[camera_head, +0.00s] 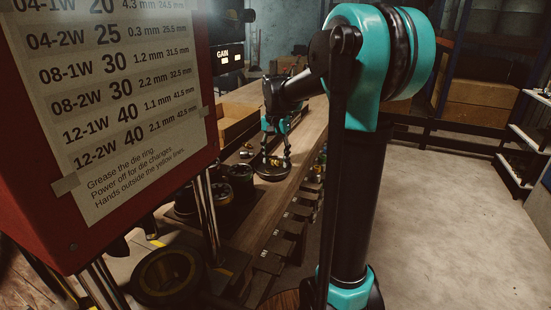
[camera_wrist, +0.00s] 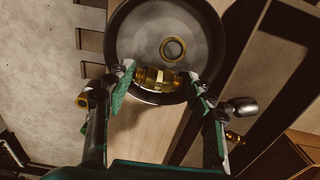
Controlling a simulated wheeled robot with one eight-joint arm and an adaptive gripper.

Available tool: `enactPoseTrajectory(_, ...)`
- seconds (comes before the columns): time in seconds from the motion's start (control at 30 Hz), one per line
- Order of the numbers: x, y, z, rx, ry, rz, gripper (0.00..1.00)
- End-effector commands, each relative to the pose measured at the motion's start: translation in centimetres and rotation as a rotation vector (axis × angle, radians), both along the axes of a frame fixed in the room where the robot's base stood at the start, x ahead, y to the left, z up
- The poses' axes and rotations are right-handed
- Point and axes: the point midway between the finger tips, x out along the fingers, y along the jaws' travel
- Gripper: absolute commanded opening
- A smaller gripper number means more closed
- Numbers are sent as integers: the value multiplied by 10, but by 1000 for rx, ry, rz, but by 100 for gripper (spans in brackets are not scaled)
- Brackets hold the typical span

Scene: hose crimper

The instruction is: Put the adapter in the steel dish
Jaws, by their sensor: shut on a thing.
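My gripper (camera_wrist: 163,80) is shut on a brass adapter (camera_wrist: 158,77), which lies crosswise between the two fingertips in the wrist view. The steel dish (camera_wrist: 128,35) is round and dark-rimmed, and the adapter overlaps its near part in that view. A brass ring (camera_wrist: 173,48) lies in the dish. In the head view my gripper (camera_head: 274,155) is over the dish (camera_head: 272,176) on the bench. I cannot tell whether the adapter touches the dish floor.
The wooden bench (camera_head: 310,145) runs along the room. Dark cylindrical dies (camera_head: 241,182) stand nearer on it, with a large ring (camera_head: 167,276) in front. More brass fittings (camera_head: 246,151) lie close to the dish. A red board with a chart (camera_head: 120,110) blocks the left.

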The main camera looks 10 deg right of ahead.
Motion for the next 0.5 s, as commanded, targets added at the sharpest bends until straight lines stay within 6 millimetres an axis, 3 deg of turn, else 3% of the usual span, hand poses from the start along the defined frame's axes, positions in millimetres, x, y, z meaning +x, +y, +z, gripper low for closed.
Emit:
enactPoseTrajectory(0.13,0,0,-3,0,0,0,23)
enactPoseTrajectory(0.17,0,0,-3,0,0,0,56)
enactPoseTrajectory(0.2,0,0,-2,0,0,0,61)
enactPoseTrajectory(0.5,0,0,-2,0,0,0,62)
